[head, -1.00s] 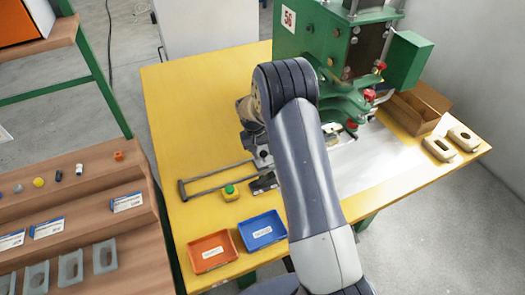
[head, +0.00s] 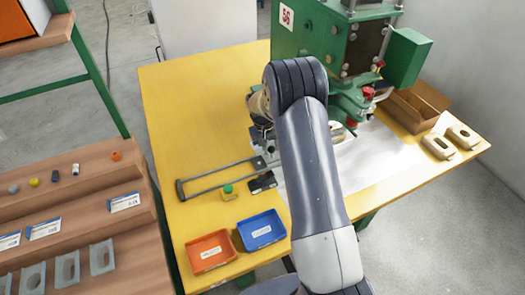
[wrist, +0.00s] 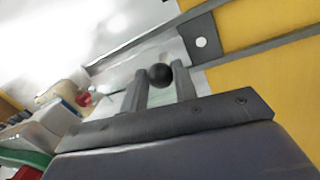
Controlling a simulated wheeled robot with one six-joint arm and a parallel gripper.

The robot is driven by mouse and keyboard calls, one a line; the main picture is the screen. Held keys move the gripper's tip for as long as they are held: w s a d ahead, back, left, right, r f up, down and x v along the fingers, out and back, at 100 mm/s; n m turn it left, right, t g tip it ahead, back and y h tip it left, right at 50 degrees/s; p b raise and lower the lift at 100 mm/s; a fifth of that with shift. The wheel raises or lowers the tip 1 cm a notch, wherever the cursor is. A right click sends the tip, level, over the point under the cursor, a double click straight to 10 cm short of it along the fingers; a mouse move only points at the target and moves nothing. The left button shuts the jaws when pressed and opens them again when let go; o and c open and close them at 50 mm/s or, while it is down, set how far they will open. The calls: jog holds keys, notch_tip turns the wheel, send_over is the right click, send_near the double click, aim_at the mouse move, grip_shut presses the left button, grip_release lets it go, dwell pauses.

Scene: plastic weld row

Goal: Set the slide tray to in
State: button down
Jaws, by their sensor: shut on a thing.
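A dark round knob (wrist: 160,74) sits between the two fingers of my gripper (wrist: 160,82) in the wrist view, and the fingers are shut on it. The slide rails (head: 215,173) run as a grey frame along the yellow table toward the green press in the head view. They also show in the wrist view (wrist: 258,48), with a dark plate (wrist: 207,36) bearing a white dot between them. A pale surface lies beyond the knob; I cannot tell how much of it is the tray. In the head view my arm hides the fingers, the knob and most of the tray.
The green press (head: 318,35) stands at the back of the yellow table (head: 190,105). A cardboard box (head: 413,108) stands at right.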

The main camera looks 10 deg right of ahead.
jog(key=shift+d, duration=0.2)
jog(key=c, duration=1.1)
grip_release()
jog(key=shift+w+d, duration=0.1)
jog(key=shift+d, duration=0.05)
jog(key=shift+r, duration=0.15)
jog(key=r, duration=0.3)
jog(key=a+r, duration=0.1)
jog(key=r, duration=0.3)
jog(key=a+r+b, duration=0.1)
jog(key=r, duration=0.2)
jog(key=shift+a+r, duration=0.1)
jog(key=shift+r, duration=0.1)
jog(key=f, duration=0.3)
jog(key=d+f, duration=0.1)
jog(key=f, duration=0.3)
jog(key=d+f+p, duration=0.1)
jog(key=f, duration=0.2)
jog(key=shift+f, duration=0.25)
jog(key=shift+a+f, duration=0.1)
jog(key=shift+a, duration=0.25)
